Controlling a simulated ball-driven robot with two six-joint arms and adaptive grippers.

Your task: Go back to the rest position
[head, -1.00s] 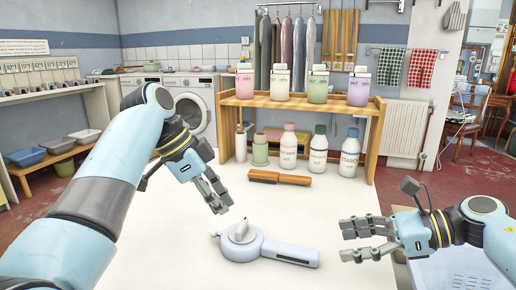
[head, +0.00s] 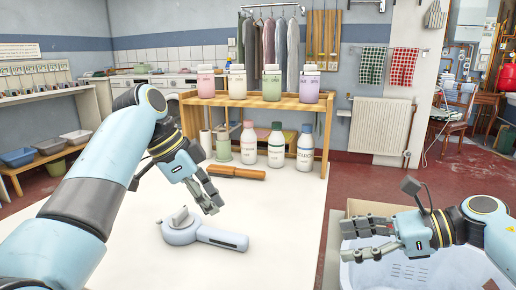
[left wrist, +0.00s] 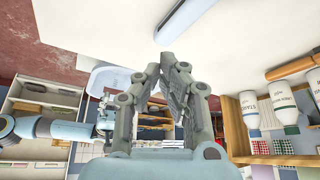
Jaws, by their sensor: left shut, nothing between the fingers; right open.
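My left gripper (head: 212,203) is shut and empty, above the white table (head: 110,250) in the head view. Its closed fingers (left wrist: 170,62) also show in the left wrist view. My right gripper (head: 352,240) is open and empty at the right, over a pale blue basket (head: 440,272).
A brown brush (head: 235,172) lies behind the tool. Several bottles (head: 276,148) stand under a wooden shelf (head: 255,99), which bears several coloured jars (head: 271,82). A cardboard box (head: 365,207) stands beside the basket. Red floor (head: 345,180) is clear between the table and the radiator (head: 379,126).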

